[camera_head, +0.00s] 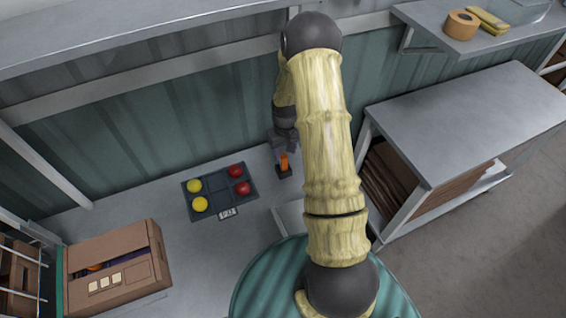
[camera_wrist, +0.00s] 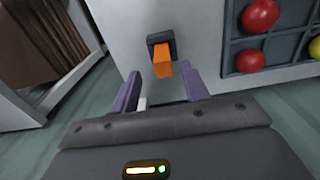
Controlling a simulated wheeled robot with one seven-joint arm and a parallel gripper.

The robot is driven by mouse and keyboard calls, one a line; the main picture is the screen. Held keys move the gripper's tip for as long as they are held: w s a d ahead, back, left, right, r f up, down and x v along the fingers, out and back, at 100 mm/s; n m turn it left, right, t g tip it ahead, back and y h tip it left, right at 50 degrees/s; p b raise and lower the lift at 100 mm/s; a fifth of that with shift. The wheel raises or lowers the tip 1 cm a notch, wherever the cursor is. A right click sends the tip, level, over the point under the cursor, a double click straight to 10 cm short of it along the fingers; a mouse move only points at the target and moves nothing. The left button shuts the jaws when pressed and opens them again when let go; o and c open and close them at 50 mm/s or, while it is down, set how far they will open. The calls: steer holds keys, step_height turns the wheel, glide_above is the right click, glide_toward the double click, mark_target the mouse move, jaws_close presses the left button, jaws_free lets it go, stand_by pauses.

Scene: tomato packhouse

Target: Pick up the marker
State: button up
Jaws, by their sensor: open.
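The marker (camera_wrist: 162,67) is orange and stands in a small dark holder (camera_wrist: 155,40) on the grey table. In the head view the marker (camera_head: 284,162) stands in its holder (camera_head: 284,172) just right of the tomato tray. My gripper (camera_wrist: 163,92) is open in the wrist view, its two purple fingers apart. The marker's near end lies between the fingers in the picture, and I cannot tell whether either finger touches it. In the head view my gripper (camera_head: 283,150) is just above the marker and partly hidden by my wrist.
A dark compartment tray (camera_head: 220,190) holds red and yellow tomatoes left of the marker, with a small label at its front. A cardboard box (camera_head: 120,268) stands at the lower left. A corrugated wall (camera_head: 150,130) rises close behind. A grey bench (camera_head: 460,115) stands right.

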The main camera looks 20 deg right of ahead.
mark_target(283, 156)
steer(key=shift+f, duration=0.25)
steer(key=shift+w+a+f+p, duration=0.15)
steer(key=shift+f+p, duration=1.15)
steer(key=shift+f, duration=1.35)
steer(key=shift+a, duration=0.1)
jaws_close()
